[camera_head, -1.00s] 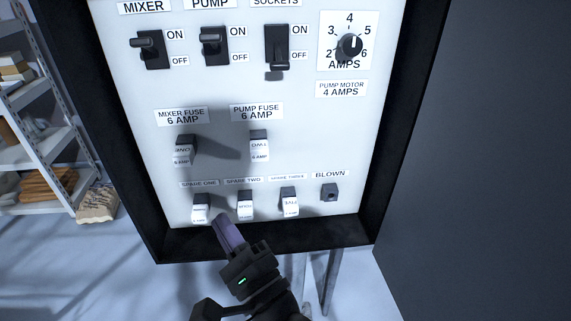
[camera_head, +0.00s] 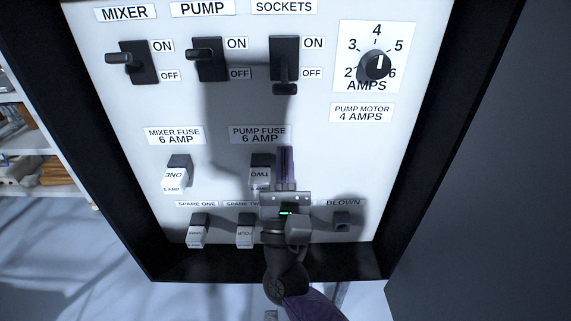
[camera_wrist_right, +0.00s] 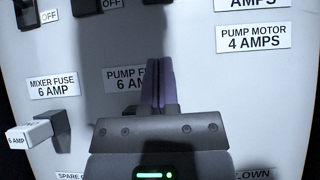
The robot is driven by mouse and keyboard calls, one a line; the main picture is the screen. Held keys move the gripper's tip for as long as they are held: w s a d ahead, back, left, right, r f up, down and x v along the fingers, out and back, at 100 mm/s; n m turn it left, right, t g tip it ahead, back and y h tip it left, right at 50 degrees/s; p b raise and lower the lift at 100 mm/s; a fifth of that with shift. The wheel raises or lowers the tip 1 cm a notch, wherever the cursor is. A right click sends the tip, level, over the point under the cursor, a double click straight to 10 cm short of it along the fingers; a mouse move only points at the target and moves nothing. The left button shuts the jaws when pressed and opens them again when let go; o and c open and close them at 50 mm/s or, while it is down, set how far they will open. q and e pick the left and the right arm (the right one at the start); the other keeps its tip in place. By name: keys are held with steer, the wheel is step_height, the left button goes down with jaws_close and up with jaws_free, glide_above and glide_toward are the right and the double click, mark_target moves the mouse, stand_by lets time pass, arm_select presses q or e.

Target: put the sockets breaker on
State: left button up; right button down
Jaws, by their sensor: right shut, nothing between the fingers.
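The sockets breaker (camera_head: 285,66) is a black switch on the white panel, under the SOCKETS label (camera_head: 284,7). Its lever (camera_head: 285,88) points down, at OFF. My right gripper (camera_head: 285,150) is in front of the panel, below the sockets lever and beside the pump fuse (camera_head: 261,175). Its purple fingers are together and empty, pointing up the panel. In the right wrist view the fingers (camera_wrist_right: 160,65) cover part of the PUMP FUSE label, and the sockets breaker is not clearly seen. My left gripper is not in view.
The mixer breaker (camera_head: 138,62) and pump breaker (camera_head: 209,58) are left of the sockets breaker, levers at ON. The amps dial (camera_head: 375,66) is to its right. The mixer fuse (camera_head: 176,175) and spare fuses (camera_head: 197,234) sit lower. A black frame (camera_head: 440,130) edges the panel.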

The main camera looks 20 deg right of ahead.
mark_target(285, 74)
steer(key=p+x, duration=0.1)
steer(key=x, duration=0.3)
steer(key=shift+r, duration=0.2)
steer(key=r+p, duration=0.1)
steer(key=s+r+p, duration=0.1)
steer(key=r, duration=0.1)
steer(key=shift+a+r, duration=0.1)
steer(key=shift+r, duration=0.05)
steer(key=shift+s+r+p, duration=0.1)
steer(key=shift+r+p, duration=0.1)
steer(key=shift+p, duration=0.15)
